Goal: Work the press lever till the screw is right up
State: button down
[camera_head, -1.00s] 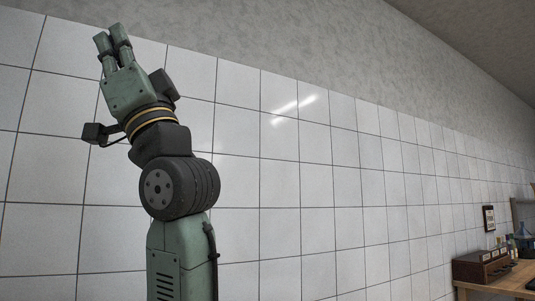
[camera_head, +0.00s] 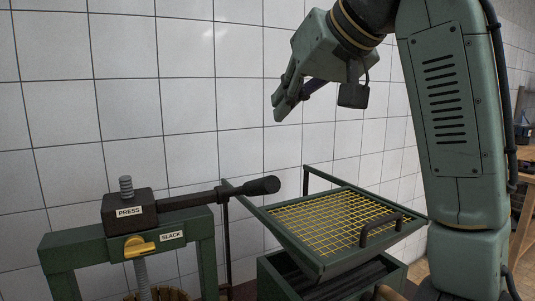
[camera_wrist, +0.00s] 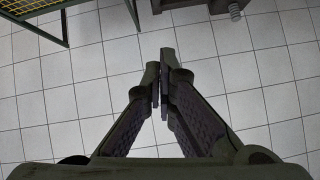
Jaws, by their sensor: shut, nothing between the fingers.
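The press stands at the lower left of the head view, with a green frame (camera_head: 80,250) and a dark head (camera_head: 128,210) labelled PRESS. Its lever (camera_head: 190,200) sticks out to the right, nearly level, ending in a thick black grip (camera_head: 262,186). A short threaded end of the screw (camera_head: 126,186) shows above the head, and more screw (camera_head: 142,272) below it. A yellow catch (camera_head: 138,246) points towards the SLACK label (camera_head: 171,236). My gripper (camera_head: 279,108) is shut and empty, above the lever grip and apart from it; it also shows in the wrist view (camera_wrist: 160,72).
A green box with a tilted yellow-mesh screen (camera_head: 335,215) and a dark handle stands right of the lever. Part of a brown round thing (camera_head: 172,294) shows below the screw. A tiled wall is behind. A wooden bench (camera_head: 527,195) is at the far right.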

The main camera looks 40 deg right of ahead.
jog(key=shift+w+d+f+p, duration=0.1)
jog(key=shift+w+f+p, duration=0.6)
jog(key=shift+f, duration=0.95)
jog(key=shift+w+d+f+p, duration=0.1)
jog(key=shift+w+f+p, duration=0.2)
jog(key=shift+w+f, duration=1)
jog(key=shift+w+d+f+p, duration=0.1)
jog(key=shift+w+f+p, duration=0.4)
jog(key=shift+f, duration=1.5)
jog(key=shift+f, duration=0.1)
